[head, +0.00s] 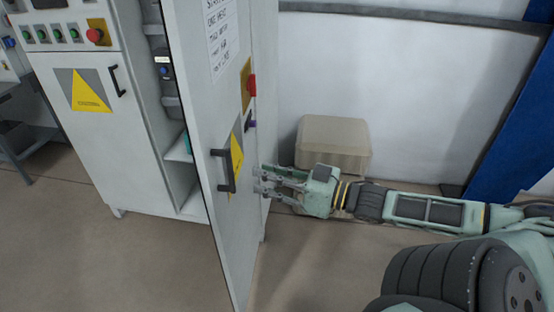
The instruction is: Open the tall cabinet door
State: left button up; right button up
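The tall cabinet door (206,104) stands partly open, swung out toward me, with a gap on its left side showing the cabinet interior (180,165). A dark bar handle (223,171) is on the door's outer face. My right gripper (262,181) is at the right of the door, close to its outer face and a little right of the handle. Its fingers look spread apart, with nothing seen between them. I cannot tell whether the fingertips touch the door. My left gripper is not in view.
A control cabinet (85,130) with buttons and a yellow warning label stands left of the opening. A beige box (332,145) sits on the floor by the white wall, behind my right gripper. A blue post (510,125) is at far right. The floor in front is clear.

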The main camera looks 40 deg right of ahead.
jog(key=shift+v, duration=1)
